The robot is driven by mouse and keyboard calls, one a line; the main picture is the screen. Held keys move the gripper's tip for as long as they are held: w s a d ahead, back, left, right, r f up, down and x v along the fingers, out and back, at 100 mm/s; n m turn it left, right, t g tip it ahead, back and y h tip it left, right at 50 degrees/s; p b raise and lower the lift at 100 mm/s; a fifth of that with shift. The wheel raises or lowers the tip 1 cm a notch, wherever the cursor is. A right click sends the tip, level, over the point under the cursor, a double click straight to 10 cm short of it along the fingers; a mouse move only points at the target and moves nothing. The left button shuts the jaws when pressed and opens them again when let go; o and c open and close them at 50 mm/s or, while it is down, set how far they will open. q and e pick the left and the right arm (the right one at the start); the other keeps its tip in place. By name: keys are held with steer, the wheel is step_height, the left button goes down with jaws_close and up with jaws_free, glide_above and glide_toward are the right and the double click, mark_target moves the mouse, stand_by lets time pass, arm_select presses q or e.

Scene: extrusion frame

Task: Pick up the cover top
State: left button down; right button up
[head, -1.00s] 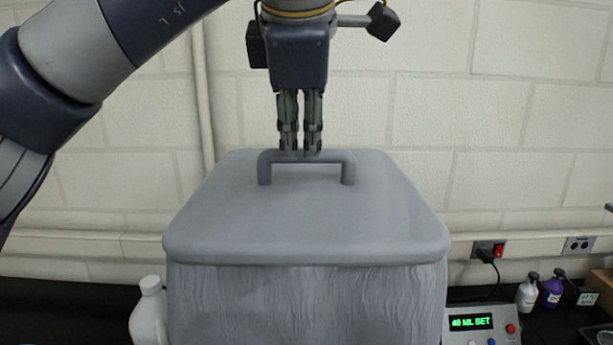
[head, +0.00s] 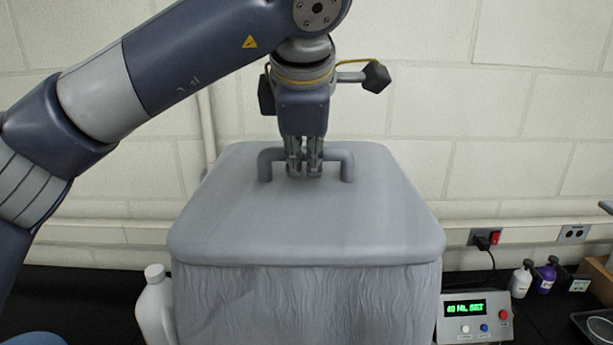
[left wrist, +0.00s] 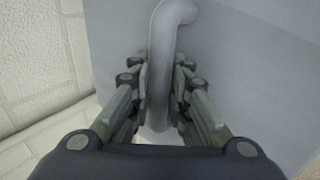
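The cover top (head: 305,220) is a grey, rounded lid with a raised bar handle, lying on a grey box-like body with rippled sides (head: 305,300). It also shows in the left wrist view (left wrist: 240,70). My left gripper (head: 304,172) points straight down at the middle of the handle. In the left wrist view its fingers (left wrist: 163,90) lie on both sides of the handle bar, close against it, and look shut on it. The near finger hides the middle of the bar in the head view. My right gripper is not in view.
A white bottle (head: 154,305) stands close to the box's left side. A control box with a green display (head: 475,318) is close on the right. Small bottles (head: 534,278) stand farther right on the dark bench. A block wall is behind.

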arm_select(q)
steer(key=shift+w+r, duration=0.1)
steer(key=shift+r, duration=0.15)
steer(key=shift+r+b, duration=0.55)
steer(key=shift+b, duration=0.05)
steer(key=shift+r+b, duration=0.5)
steer(key=shift+r, duration=0.45)
steer(key=s+b, duration=0.1)
steer(key=s, duration=0.1)
steer(key=s+d+b, duration=0.1)
steer(key=s, duration=0.1)
steer(key=s+b, duration=0.1)
steer(key=s, duration=0.1)
steer(key=shift+d+r, duration=0.1)
steer(key=shift+d, duration=0.25)
steer(key=s+b, duration=0.1)
steer(key=s, duration=0.1)
steer(key=s+d+b, duration=0.1)
steer(key=s, duration=0.2)
steer(key=s+d+r+b, duration=0.1)
steer(key=s, duration=0.2)
steer(key=shift+s+d+r, duration=0.1)
steer(key=shift+s+d, duration=0.05)
steer(key=shift+s, duration=0.05)
steer(key=shift+s+d+r, duration=0.1)
steer(key=shift+s+d, duration=0.05)
steer(key=shift+s, duration=0.4)
